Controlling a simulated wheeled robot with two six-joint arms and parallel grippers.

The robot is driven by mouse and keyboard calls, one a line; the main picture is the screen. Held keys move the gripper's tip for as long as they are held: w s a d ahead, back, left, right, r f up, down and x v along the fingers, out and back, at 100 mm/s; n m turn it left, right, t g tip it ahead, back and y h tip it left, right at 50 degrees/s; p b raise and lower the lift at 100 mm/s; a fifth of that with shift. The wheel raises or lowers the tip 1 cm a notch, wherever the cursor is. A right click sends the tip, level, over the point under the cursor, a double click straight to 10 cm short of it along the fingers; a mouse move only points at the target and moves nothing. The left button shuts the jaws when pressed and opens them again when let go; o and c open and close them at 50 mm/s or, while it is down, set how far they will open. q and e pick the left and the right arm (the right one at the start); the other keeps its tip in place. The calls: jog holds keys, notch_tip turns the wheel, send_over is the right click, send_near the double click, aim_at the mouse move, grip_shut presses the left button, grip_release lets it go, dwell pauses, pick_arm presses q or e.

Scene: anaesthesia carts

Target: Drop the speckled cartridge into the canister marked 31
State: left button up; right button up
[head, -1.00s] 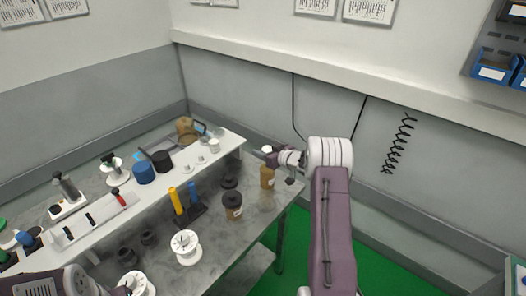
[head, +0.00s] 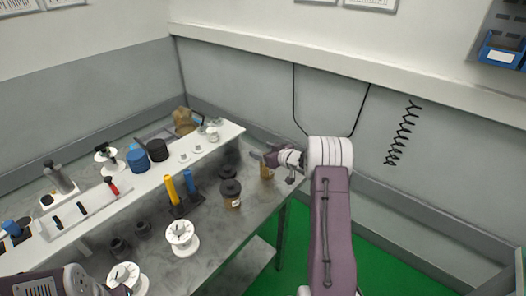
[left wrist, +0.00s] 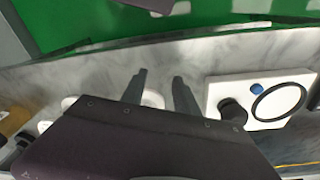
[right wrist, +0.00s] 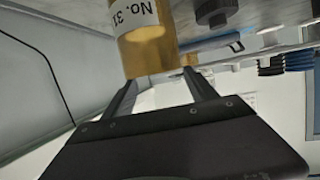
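The amber canister labelled No. 31 (right wrist: 146,40) fills the top middle of the right wrist view. It also shows in the head view (head: 266,173), on the far right end of the bench, partly hidden by my right gripper. My right gripper (head: 266,157) is at the canister's top. In the right wrist view (right wrist: 160,85) its fingers are apart with nothing visibly held between them. I cannot make out the speckled cartridge. My left gripper (left wrist: 157,82) is open over the bench near a white spool (head: 124,277); nothing is visibly held.
A dark brown jar with a black lid (head: 231,195) stands left of the canister. Yellow and blue tubes (head: 172,190) stand in a black rack. A white spool (head: 182,238) lies nearer. A white shelf (head: 218,136) runs along the back. Green floor (head: 350,265) is open at right.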

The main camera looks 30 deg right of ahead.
dwell(0.4)
pick_arm(q)
notch_tip(320, 180, up, 7)
jog(key=p, duration=0.7)
